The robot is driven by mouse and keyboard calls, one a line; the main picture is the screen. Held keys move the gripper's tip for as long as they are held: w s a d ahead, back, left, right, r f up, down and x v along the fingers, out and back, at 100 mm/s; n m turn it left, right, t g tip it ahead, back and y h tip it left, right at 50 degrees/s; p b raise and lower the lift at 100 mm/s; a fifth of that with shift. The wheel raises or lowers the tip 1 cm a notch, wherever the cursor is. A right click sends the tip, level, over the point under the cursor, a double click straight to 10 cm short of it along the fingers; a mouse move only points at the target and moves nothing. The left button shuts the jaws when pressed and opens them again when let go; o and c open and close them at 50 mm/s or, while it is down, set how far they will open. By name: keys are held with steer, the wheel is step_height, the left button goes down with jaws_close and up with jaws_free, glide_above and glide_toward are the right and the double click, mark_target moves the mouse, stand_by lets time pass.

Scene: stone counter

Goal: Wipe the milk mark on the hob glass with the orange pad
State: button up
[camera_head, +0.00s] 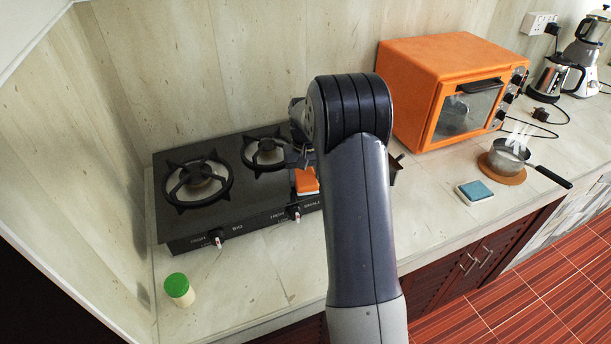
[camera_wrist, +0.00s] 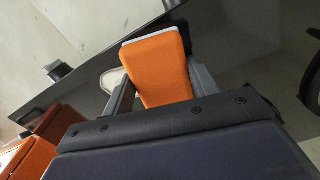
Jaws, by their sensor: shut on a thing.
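The orange pad (camera_wrist: 157,70) with a pale grey edge is between the two fingers of my gripper (camera_wrist: 160,88) in the wrist view. My gripper is shut on it. In the head view the pad (camera_head: 306,181) shows over the right part of the black hob (camera_head: 240,215), partly hidden by my arm. A pale whitish patch, likely the milk mark (camera_wrist: 112,80), lies on the dark glass beside the left finger in the wrist view, partly covered by that finger. I cannot tell whether the pad touches the glass. My arm hides the hob's right end in the head view.
The hob has burners with raised pan supports (camera_head: 198,182) and front knobs (camera_head: 217,240). A green-lidded jar (camera_head: 179,290) stands front left. An orange oven (camera_head: 440,85), a steaming pan (camera_head: 510,152) and a blue pad (camera_head: 474,192) are to the right.

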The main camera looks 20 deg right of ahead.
steer(key=shift+d, duration=0.1)
steer(key=shift+d+r+p, duration=0.1)
steer(key=shift+d+p, duration=0.25)
steer(key=shift+d, duration=3.7)
steer(key=shift+a, duration=4.2)
step_height(320, 180, up, 6)
steer(key=p, duration=0.4)
